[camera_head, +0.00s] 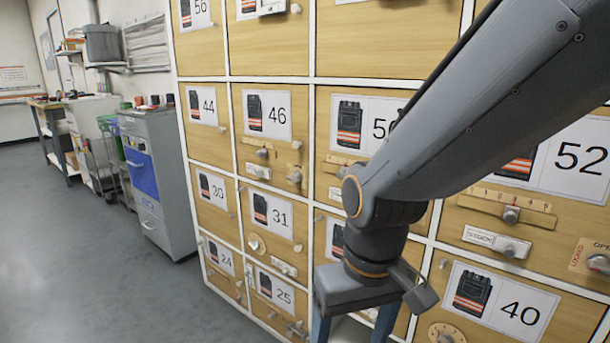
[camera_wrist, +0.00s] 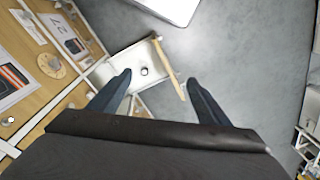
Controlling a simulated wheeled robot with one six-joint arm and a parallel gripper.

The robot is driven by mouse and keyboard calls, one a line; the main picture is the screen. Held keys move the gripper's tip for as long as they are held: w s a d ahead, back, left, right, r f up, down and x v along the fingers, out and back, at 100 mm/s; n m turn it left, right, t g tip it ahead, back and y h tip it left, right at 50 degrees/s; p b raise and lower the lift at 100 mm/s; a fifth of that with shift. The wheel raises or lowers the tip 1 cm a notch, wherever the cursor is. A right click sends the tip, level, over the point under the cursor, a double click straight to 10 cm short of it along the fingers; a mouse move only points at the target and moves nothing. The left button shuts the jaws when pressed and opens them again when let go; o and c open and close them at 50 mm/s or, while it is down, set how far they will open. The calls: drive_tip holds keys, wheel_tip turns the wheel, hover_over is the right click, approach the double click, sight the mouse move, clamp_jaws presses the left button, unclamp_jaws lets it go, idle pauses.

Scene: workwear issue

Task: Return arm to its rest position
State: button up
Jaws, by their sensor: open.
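My arm (camera_head: 470,120) reaches in from the upper right of the head view and bends down in front of the locker wall. My gripper (camera_head: 352,328) points downward at the bottom centre, its blue fingers cut off by the frame edge. In the wrist view the two fingers of my gripper (camera_wrist: 158,84) are spread apart with nothing held between them. Below them shows a pulled-out pale drawer (camera_wrist: 112,68) with a wooden front seen edge-on. A small round dark-and-white thing shows near the drawer front; I cannot tell what it is.
The wooden locker wall (camera_head: 268,52) has numbered labels, knobs, sliders and latches, close behind my arm. A grey cabinet (camera_head: 172,170) with a blue panel stands at the left. Benches and bins line the far left wall. The grey floor (camera_head: 75,260) at the left is clear.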

drive_tip(key=s+d+r+m+h+p, duration=0.1)
drive_tip(key=s+d+r+m+p, duration=0.1)
drive_tip(key=d+r+p, duration=1)
wheel_tip(320, 180, up, 3)
drive_tip(key=m+p, duration=0.1)
drive_tip(key=p, duration=0.6)
drive_tip(key=shift+s+d+r, duration=0.15)
drive_tip(key=shift+d+r, duration=0.05)
